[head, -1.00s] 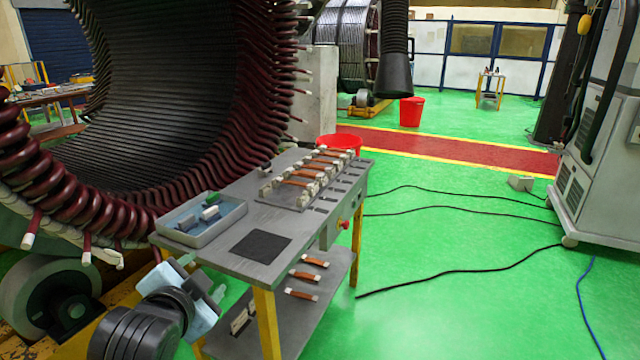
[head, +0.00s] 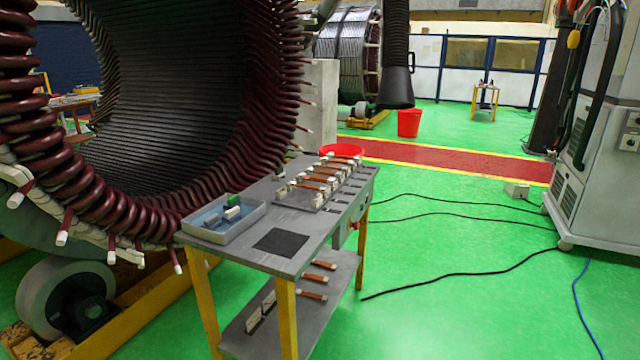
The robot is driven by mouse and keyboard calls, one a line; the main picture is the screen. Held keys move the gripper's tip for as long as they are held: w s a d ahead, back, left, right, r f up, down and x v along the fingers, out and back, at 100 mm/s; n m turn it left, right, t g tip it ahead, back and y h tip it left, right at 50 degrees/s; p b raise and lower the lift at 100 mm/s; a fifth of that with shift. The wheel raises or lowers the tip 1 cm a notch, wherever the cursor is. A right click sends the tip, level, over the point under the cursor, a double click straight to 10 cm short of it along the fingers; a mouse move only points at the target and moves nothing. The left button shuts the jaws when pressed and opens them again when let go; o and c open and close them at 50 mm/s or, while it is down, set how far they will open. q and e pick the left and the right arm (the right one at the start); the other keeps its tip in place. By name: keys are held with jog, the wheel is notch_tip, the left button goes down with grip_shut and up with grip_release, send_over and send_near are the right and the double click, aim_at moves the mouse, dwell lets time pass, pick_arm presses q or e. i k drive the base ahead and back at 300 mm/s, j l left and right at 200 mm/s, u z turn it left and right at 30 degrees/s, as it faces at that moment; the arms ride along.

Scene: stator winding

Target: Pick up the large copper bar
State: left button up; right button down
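Several copper bars (head: 318,178) with pale ends lie in a row on a grey rack on top of the grey work table (head: 222,252). More copper bars (head: 313,295) lie on the table's lower shelf, near its right edge. I cannot tell by size which one is the large copper bar. Neither of my grippers is in view.
A grey-blue tray (head: 250,222) with small green, white and blue pieces sits at the table's left, by a dark square pad (head: 281,242). The big stator (head: 165,110) stands close behind.

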aim_at(303, 176)
jog(key=i+l, duration=0.9)
jog(key=i, duration=0.2)
jog(key=i+l+u, duration=0.1)
jog(key=i+l, duration=0.8)
jog(key=i, duration=0.15)
